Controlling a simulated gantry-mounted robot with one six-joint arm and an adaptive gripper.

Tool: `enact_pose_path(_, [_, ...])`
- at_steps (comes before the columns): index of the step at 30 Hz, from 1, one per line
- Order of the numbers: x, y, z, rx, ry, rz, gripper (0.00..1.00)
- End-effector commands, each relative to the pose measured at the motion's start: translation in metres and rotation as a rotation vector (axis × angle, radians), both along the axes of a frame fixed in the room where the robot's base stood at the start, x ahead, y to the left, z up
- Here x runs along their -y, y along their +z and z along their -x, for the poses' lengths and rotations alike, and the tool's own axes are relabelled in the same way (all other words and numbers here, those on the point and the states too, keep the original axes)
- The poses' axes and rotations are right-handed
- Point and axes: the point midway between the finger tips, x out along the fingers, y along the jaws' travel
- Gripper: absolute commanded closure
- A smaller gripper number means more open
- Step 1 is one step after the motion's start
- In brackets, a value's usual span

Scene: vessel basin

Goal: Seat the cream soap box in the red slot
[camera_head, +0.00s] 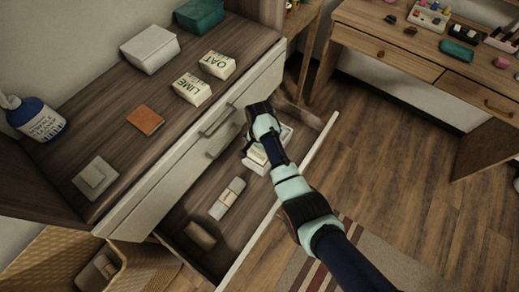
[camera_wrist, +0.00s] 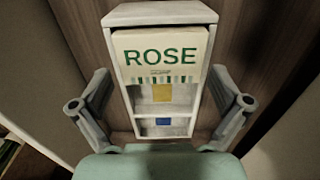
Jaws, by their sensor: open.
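A cream soap box marked ROSE (camera_wrist: 160,55) sits in the top compartment of a white rack (camera_wrist: 161,13) in the wrist view. Its face fills most of that compartment, so the colour beneath is hidden; no red slot shows. Below it, a yellow slot (camera_wrist: 162,93) and a blue slot (camera_wrist: 163,122) are empty. My gripper (camera_wrist: 160,108) is open, its two fingers apart on either side of the rack and touching nothing I can see. In the head view, the white rack (camera_head: 287,133) lies in the open drawer, partly hidden by my arm.
Cream boxes marked OAT (camera_head: 217,64) and LIME (camera_head: 192,89) lie on the cabinet top with an orange block (camera_head: 145,119) and a white box (camera_head: 150,48). A cream-banded bar (camera_head: 227,198) and a brown item (camera_head: 200,235) lie in the drawer (camera_head: 255,245).

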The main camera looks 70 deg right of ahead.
Motion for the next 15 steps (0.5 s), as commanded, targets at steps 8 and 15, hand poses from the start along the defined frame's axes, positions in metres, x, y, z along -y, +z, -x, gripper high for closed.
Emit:
enact_pose_path(8, [0.001,0.075,-0.001,0.003,0.000,0.004,0.00])
enact_pose_path(15, [0.001,0.110,-0.001,0.002,0.000,0.001,0.00])
